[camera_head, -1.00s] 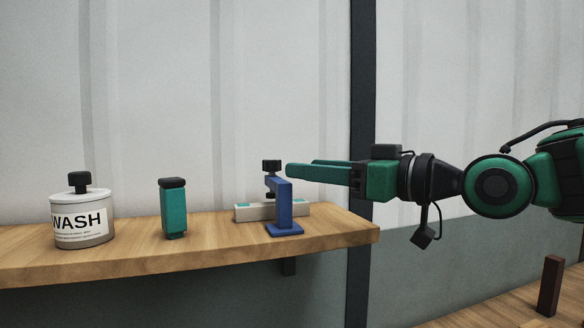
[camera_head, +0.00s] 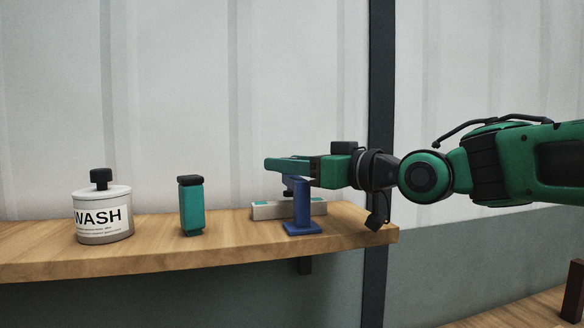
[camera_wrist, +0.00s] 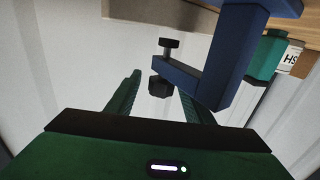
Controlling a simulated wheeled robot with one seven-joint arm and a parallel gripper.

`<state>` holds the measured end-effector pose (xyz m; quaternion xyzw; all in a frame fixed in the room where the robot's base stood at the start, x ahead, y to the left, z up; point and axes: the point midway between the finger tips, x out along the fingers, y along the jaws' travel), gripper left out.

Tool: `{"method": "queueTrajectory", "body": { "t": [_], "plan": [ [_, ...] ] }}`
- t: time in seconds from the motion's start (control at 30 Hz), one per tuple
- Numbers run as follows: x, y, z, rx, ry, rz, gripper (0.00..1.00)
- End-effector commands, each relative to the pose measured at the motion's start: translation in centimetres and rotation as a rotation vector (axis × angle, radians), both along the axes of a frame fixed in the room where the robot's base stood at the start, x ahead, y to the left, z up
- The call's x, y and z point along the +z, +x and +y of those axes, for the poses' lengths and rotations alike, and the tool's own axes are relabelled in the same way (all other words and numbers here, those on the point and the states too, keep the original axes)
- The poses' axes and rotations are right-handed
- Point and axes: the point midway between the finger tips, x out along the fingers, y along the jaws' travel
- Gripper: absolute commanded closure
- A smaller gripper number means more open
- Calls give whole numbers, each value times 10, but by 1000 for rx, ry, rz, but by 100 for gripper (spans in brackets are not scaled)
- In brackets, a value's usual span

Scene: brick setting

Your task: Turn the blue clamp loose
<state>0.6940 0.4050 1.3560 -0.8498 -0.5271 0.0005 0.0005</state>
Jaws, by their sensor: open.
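The blue clamp (camera_head: 302,210) stands upright on the wooden shelf near its right end. Its black knob is hidden behind my fingers in the head view. In the wrist view, which sees the scene upside down, the clamp (camera_wrist: 228,55) shows its screw and the dark knob (camera_wrist: 160,88). My gripper (camera_head: 268,163) reaches in from the right at the height of the clamp's top. My gripper (camera_wrist: 158,92) is open, with the knob between its two fingers; I cannot tell whether either finger touches it.
A pale block with teal patches (camera_head: 265,211) lies on the shelf (camera_head: 150,251) at the clamp. A teal bottle with a black cap (camera_head: 191,207) and a white WASH jar (camera_head: 103,217) stand further left. A ribbed wall (camera_head: 230,90) rises behind.

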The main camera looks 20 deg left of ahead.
Motion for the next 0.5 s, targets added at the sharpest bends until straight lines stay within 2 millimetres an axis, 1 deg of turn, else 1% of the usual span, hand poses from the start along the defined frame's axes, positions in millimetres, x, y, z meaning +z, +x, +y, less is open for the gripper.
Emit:
{"method": "queueTrajectory", "body": {
  "t": [0.1, 0.37, 0.4, 0.47, 0.5],
  "plan": [
    [0, 1, 4, 0, 1, 0, 52],
    [0, 2, 5, 0, 0, 0, 52],
    [0, 2, 5, 0, 0, 0, 57],
    [0, 2, 5, 0, 0, 0, 72],
    [0, 2, 4, 0, 0, 0, 81]
  ]
}}
